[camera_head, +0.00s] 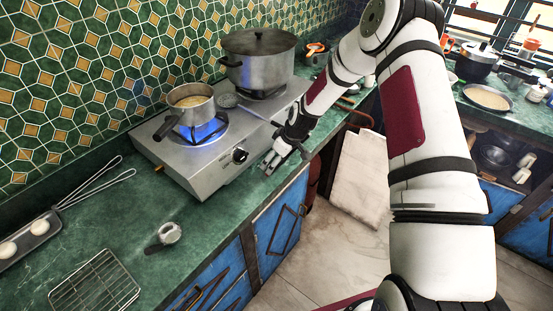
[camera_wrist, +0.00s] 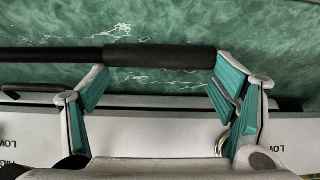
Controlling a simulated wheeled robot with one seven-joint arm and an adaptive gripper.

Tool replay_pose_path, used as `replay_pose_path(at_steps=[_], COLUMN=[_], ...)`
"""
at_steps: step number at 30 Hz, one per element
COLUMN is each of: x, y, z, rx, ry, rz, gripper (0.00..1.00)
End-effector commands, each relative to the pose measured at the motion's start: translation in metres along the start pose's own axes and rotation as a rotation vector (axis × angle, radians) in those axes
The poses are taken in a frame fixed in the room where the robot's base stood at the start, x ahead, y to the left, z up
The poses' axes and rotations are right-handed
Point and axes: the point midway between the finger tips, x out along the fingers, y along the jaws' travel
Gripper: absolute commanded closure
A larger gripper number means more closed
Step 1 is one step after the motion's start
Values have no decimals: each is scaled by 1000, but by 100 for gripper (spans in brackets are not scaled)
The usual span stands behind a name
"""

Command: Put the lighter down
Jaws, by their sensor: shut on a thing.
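The lighter (camera_wrist: 160,57) is a long dark rod with a thicker black handle, crossing the upper part of the wrist view. Its thin part runs out to the left edge. My gripper (camera_wrist: 160,72) has its teal-padded fingers set wide, one near each end of the handle, and is shut on it. Green countertop (camera_wrist: 190,25) shows behind the lighter; I cannot tell whether they touch. In the head view my gripper (camera_head: 270,162) is low at the stove's front edge, right of the knob (camera_head: 240,156). The lighter cannot be made out there.
The gas stove (camera_head: 202,180) has a lit burner under a small pan (camera_head: 190,98) and a large lidded pot (camera_head: 258,65) behind. A skimmer (camera_head: 228,100) lies on the stove.

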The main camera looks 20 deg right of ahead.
Motion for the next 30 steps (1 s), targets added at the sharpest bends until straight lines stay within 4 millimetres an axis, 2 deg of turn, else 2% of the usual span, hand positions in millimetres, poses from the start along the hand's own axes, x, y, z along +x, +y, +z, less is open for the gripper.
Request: replay_pose_path(at_steps=[8, 9, 11, 22, 28, 30], x=[3, 2, 2, 1, -12, -18], y=[1, 0, 0, 0, 2, 2], z=[1, 1, 1, 1, 0, 15], rx=[1, 1, 1, 0, 1, 6], ry=[0, 0, 0, 0, 1, -2], rz=[0, 0, 0, 1, 3, 1], gripper=[54, 12, 1, 1, 1, 1])
